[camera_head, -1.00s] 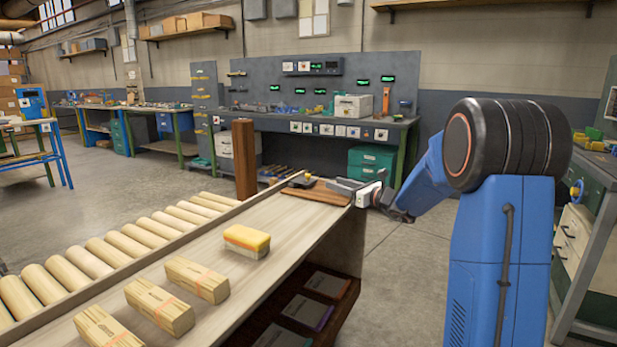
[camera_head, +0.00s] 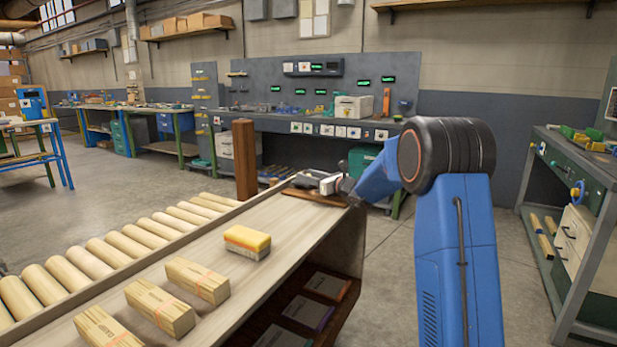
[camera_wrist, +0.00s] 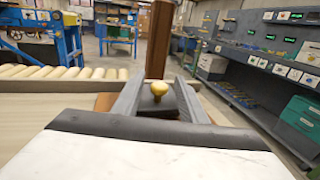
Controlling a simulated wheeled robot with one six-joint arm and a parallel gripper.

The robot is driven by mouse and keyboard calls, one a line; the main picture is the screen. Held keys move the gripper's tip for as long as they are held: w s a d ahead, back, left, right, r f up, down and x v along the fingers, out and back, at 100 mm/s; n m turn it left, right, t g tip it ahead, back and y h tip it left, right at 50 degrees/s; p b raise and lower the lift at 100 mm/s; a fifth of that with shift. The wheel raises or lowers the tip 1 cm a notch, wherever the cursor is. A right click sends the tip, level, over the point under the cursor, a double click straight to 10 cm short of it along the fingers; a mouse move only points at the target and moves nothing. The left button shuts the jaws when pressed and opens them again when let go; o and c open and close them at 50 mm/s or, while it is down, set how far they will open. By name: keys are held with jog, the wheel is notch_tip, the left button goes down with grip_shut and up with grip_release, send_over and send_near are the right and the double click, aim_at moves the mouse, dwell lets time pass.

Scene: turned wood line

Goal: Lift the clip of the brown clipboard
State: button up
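The brown clipboard (camera_head: 318,198) lies flat near the far end of the bench in the head view, partly covered by my gripper. Its edges show beside the fingers in the wrist view (camera_wrist: 104,101). My gripper (camera_wrist: 160,84) is open, with one finger on each side of the knob and a gap on both sides. In the head view my gripper (camera_head: 305,181) is low over the clipboard and hides most of the clip.
A brown post (camera_head: 244,160) stands just beyond the clipboard.

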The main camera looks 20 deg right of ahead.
jog(key=shift+c, duration=0.5)
grip_shut()
